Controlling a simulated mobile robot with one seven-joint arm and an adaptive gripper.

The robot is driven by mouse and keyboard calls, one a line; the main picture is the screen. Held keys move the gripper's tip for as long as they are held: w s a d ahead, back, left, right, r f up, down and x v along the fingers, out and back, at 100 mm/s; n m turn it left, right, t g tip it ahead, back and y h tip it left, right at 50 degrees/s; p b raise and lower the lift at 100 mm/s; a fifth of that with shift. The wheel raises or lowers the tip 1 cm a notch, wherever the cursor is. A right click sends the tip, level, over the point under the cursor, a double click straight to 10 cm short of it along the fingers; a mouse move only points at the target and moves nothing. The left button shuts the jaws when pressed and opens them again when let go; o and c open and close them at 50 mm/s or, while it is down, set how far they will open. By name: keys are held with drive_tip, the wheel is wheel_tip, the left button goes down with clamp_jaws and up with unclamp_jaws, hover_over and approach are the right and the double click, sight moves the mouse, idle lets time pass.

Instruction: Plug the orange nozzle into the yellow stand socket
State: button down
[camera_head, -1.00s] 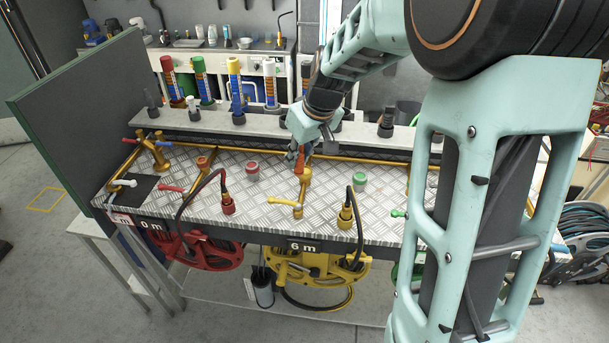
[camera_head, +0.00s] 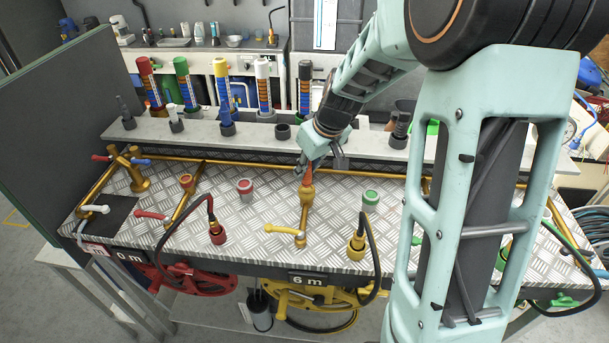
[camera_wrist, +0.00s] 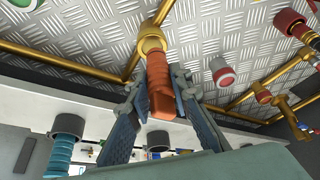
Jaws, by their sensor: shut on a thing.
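The orange nozzle (camera_wrist: 160,85) is held between the two fingers of my gripper (camera_wrist: 159,78), which is shut on it. In the head view a little of the orange nozzle (camera_head: 308,175) shows below my gripper (camera_head: 304,170). Its lower end meets the round brass socket (camera_head: 307,194) at the back end of the brass pipe with the yellow lever (camera_head: 281,229). The brass socket (camera_wrist: 150,40) also shows in the wrist view, in line with the nozzle. I cannot tell how deep the nozzle sits in it.
Red (camera_head: 245,186) and green (camera_head: 370,197) capped knobs flank the pipe. A black hose rises from the yellow hose connector (camera_head: 356,246) at the front right. A rear shelf (camera_head: 200,133) holds several coloured nozzles and an empty dark holder (camera_head: 283,131). A grey panel (camera_head: 60,120) stands left.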

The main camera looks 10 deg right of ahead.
sight(307, 178)
drive_tip(key=f+b, duration=0.2)
drive_tip(key=f, duration=0.1)
drive_tip(key=shift+w+d+f, duration=0.1)
drive_tip(key=shift+w+d, duration=0.1)
drive_tip(key=shift+w, duration=0.15)
drive_tip(key=shift+s+a+f, duration=0.1)
drive_tip(key=shift+f, duration=0.2)
drive_tip(key=shift+f+b, duration=0.2)
drive_tip(key=shift+b, duration=0.25)
drive_tip(key=c, duration=1.8)
unclamp_jaws()
drive_tip(key=shift+o, duration=0.2)
drive_tip(key=shift+r, duration=0.1)
